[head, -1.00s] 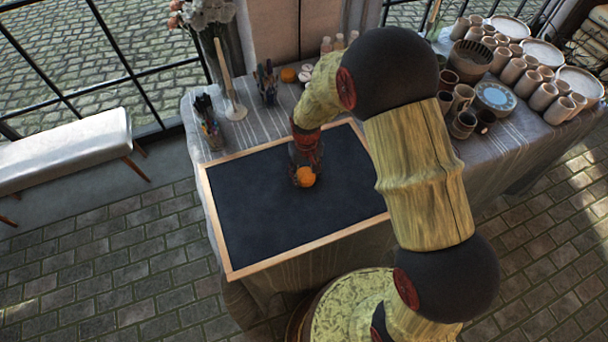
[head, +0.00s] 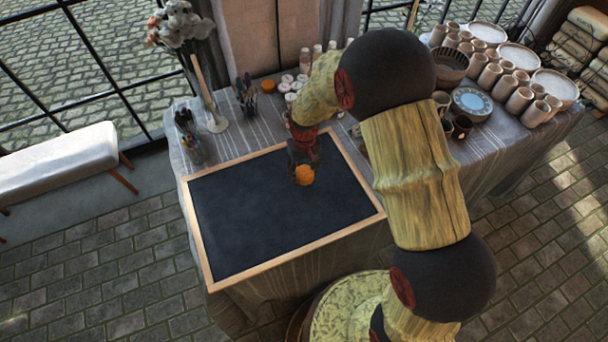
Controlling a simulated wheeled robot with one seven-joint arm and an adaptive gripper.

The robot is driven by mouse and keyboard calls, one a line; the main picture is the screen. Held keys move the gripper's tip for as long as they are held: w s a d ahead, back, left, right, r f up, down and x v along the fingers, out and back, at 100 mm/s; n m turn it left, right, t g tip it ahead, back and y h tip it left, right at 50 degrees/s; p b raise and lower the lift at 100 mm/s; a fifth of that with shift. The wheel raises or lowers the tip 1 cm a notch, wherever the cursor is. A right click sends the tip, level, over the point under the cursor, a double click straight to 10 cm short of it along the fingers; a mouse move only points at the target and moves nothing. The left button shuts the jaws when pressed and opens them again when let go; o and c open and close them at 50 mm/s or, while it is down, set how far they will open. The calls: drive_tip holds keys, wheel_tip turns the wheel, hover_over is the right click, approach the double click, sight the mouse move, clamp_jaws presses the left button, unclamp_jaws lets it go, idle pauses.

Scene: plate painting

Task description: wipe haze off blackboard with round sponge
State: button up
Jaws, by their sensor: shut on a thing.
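The blackboard (head: 265,230) lies flat on the cloth-covered table, with a light wooden frame. Its dark surface shows a faint bluish-grey haze, though its exact extent is hard to tell. My gripper (head: 302,170) is over the upper middle of the board, shut on the orange round sponge (head: 305,176). The sponge is at or just above the board surface; I cannot tell whether it touches. My fingers hide part of the sponge, and my arm hides a stretch of the board's top edge.
Jars of brushes (head: 188,140), a flower vase (head: 200,70) and small paint pots (head: 290,84) stand behind the board. Another orange round thing (head: 268,86) sits near them. Many cups (head: 500,75) and plates (head: 555,85) crowd the table's right end. A white bench (head: 60,165) stands at left.

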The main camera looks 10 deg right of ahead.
drive_tip(key=shift+w+r+p, duration=0.15)
drive_tip(key=shift+r+p, duration=0.15)
drive_tip(key=shift+r, duration=0.35)
wheel_tip(320, 180, up, 3)
drive_tip(key=shift+p, duration=1)
drive_tip(key=shift+r, duration=0.1)
drive_tip(key=shift+a, duration=0.1)
